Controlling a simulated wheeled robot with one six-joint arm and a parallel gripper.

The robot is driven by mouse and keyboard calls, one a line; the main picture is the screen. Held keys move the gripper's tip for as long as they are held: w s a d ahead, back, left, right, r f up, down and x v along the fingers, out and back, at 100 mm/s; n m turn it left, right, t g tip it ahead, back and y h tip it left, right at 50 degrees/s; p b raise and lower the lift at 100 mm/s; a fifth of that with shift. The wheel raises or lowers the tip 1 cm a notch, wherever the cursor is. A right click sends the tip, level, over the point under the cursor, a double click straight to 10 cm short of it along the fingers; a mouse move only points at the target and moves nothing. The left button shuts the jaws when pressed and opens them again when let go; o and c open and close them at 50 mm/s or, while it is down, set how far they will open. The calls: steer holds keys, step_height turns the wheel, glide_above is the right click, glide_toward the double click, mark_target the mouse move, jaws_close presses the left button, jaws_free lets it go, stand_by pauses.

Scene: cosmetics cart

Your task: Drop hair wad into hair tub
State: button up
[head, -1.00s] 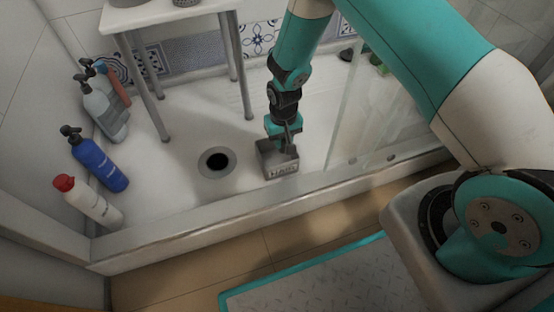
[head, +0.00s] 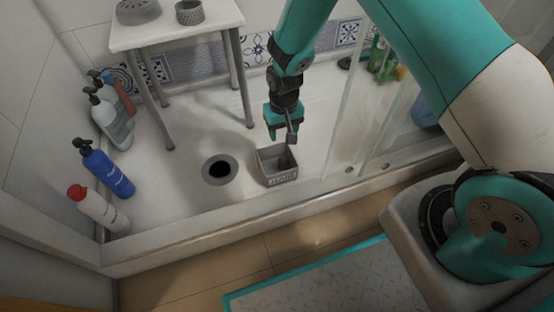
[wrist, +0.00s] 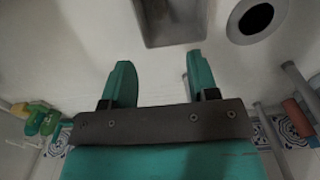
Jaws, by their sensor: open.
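The hair tub (head: 284,178) is a small grey open box with a HAIR label on its front, standing upright on the white shower floor. My gripper (head: 281,138) is open above the tub's back edge, apart from it. In the wrist view my gripper's two teal fingers (wrist: 158,76) are spread with nothing between them, and the tub (wrist: 174,43) shows beyond them at the top edge, partly cut off. I cannot make out the hair wad in any view. The tub's inside is shaded, so I cannot tell what lies in it.
A round dark drain (head: 219,169) is left of the tub. A white stool (head: 185,32) stands behind it. Several bottles, one blue (head: 105,170), line the left wall. A glass panel (head: 350,125) is at right and a raised sill (head: 215,226) runs along the front.

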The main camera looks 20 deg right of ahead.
step_height(320, 180, up, 9)
steer(key=p, duration=0.3)
